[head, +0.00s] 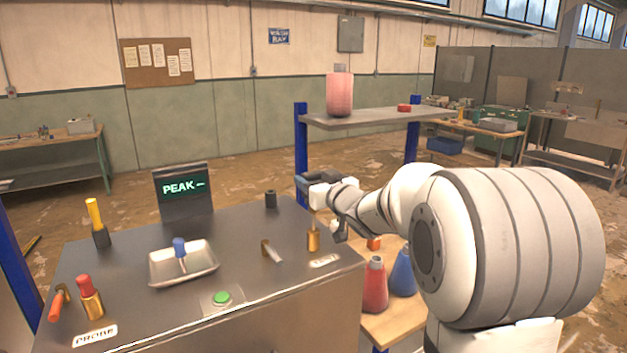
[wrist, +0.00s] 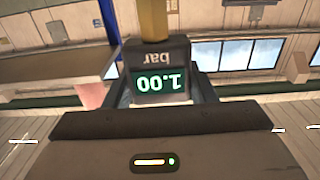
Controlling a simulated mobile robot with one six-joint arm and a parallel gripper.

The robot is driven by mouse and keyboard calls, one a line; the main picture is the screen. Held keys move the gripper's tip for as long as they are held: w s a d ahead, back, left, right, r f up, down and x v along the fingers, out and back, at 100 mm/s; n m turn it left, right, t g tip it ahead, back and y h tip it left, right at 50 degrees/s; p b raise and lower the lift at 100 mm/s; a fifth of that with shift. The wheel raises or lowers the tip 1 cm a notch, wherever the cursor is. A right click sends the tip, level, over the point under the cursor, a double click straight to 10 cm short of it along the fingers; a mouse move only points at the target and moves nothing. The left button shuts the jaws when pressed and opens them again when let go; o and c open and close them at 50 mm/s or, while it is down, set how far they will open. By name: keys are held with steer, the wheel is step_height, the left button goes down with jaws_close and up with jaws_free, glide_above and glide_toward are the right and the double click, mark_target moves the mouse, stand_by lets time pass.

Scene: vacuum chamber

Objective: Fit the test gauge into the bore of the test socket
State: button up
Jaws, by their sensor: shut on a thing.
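My gripper (head: 308,184) is above the right back part of the console and is shut on the test gauge. In the wrist view the gauge's dark body (wrist: 159,65) sits between the fingers. Its lit display reads 1.00 bar upside down, and a gold stem (wrist: 153,20) runs from the body to the picture's top edge. A gold upright cylinder (head: 313,240), apparently the test socket, stands below the gripper beside a small label too small to read. Its bore is not clearly visible. I cannot tell whether the stem touches it.
The console top (head: 140,245) carries a PEAK screen (head: 184,190), a black cylinder (head: 270,200), a bent metal lever (head: 270,251), a metal tray (head: 165,272) and a green button (head: 222,298). Red and blue bottles stand lower right. A shelf (head: 375,118) rises behind.

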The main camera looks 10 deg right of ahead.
steer(key=shift+f+b, duration=1.55)
steer(key=shift+f, duration=0.5)
steer(key=shift+f+b, duration=0.5)
steer(key=o, duration=1.1)
steer(key=b+v, duration=0.1)
steer(key=v, duration=0.6)
steer(key=shift+s+d+r, duration=0.1)
steer(key=shift+s+d, duration=0.05)
steer(key=shift+s, duration=0.25)
